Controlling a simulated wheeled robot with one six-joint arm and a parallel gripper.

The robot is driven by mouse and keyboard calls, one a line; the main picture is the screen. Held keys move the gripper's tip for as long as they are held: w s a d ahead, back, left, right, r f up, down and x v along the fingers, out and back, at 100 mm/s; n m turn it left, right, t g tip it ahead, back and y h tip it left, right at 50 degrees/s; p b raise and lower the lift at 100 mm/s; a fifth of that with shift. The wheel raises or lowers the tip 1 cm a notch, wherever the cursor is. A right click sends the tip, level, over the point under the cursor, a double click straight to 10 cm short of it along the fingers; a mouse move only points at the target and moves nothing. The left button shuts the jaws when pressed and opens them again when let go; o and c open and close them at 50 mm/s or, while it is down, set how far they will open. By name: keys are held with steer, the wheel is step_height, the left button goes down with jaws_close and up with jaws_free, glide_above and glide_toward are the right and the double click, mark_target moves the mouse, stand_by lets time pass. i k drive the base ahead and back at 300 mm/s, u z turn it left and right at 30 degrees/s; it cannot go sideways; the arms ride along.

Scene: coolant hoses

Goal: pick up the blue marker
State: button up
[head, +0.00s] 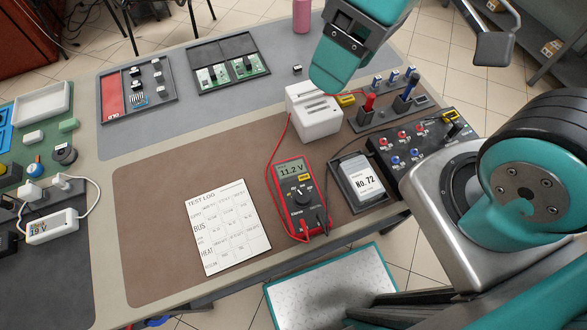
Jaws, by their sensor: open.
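The blue marker (410,88) appears to be the slim piece with a blue top and dark lower part on the right. It stands roughly upright, leaning a little, in a grey holder (384,118) beside a red piece (369,102). My gripper (336,70) is at the top centre, above the white slotted box and to the left of the marker. It is open and apart from the marker. The gap between its fingers is hard to see from this side.
The white slotted box (314,112) stands left of the holder. A black panel with red and blue sockets (410,145) lies in front of it. A red multimeter (297,199) with leads and a test log sheet (226,226) lie nearer. Small blue-topped parts (393,77) stand behind.

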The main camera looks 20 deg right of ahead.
mark_target(413, 82)
steer(key=u, duration=1.9)
steer(key=k, duration=1.4)
steer(key=z, duration=1.35)
steer(key=i, duration=0.5)
steer(key=u, duration=0.05)
